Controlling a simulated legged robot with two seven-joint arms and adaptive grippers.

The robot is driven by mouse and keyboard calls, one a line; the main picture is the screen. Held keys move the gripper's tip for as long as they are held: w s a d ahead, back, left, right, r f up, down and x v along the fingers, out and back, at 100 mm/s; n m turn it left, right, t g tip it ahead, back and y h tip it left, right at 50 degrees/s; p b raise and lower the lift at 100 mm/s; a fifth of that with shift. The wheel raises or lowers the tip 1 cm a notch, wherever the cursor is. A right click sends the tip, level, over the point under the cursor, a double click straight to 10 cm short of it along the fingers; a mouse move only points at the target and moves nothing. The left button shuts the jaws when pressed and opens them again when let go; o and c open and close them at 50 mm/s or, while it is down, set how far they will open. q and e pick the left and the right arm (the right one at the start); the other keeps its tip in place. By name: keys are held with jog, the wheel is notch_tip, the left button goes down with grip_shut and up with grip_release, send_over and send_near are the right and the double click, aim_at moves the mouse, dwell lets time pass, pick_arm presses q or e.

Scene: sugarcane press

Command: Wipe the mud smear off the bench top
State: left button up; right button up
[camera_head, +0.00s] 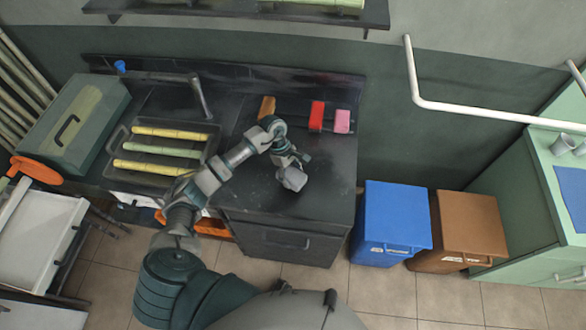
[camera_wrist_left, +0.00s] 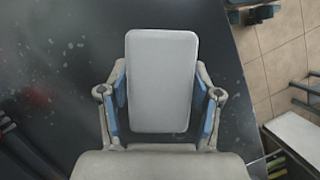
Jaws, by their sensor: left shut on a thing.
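My left gripper (camera_head: 290,165) is over the dark bench top (camera_head: 335,190), right of the cane tray. In the left wrist view my left gripper (camera_wrist_left: 160,105) is shut on a pale grey, rounded rectangular pad (camera_wrist_left: 162,80), its blue-lined fingers on both sides. The pad (camera_head: 292,180) hangs low over the bench in the head view; I cannot tell whether it touches. A faint reddish-brown patch, perhaps the mud smear (camera_wrist_left: 38,97), shows left of the pad in the wrist view among pale specks. My right gripper is not in view.
A tray (camera_head: 120,150) with several cane pieces and a green toolbox (camera_head: 75,125) are to the left. A red object (camera_head: 317,115) and a pink one (camera_head: 343,121) lie at the bench's back. Blue (camera_head: 392,220) and brown (camera_head: 470,225) bins stand right of it.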

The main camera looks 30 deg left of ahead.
pick_arm(q)
jog(key=shift+p+v, duration=0.3)
jog(key=shift+v, duration=0.65)
jog(key=shift+s+a+r, duration=0.1)
jog(key=shift+s+r, duration=0.05)
jog(key=shift+r, duration=0.2)
jog(key=shift+r+p, duration=0.45)
jog(key=shift+r, duration=0.15)
jog(key=shift+d+r, duration=0.15)
jog(key=shift+d, duration=0.45)
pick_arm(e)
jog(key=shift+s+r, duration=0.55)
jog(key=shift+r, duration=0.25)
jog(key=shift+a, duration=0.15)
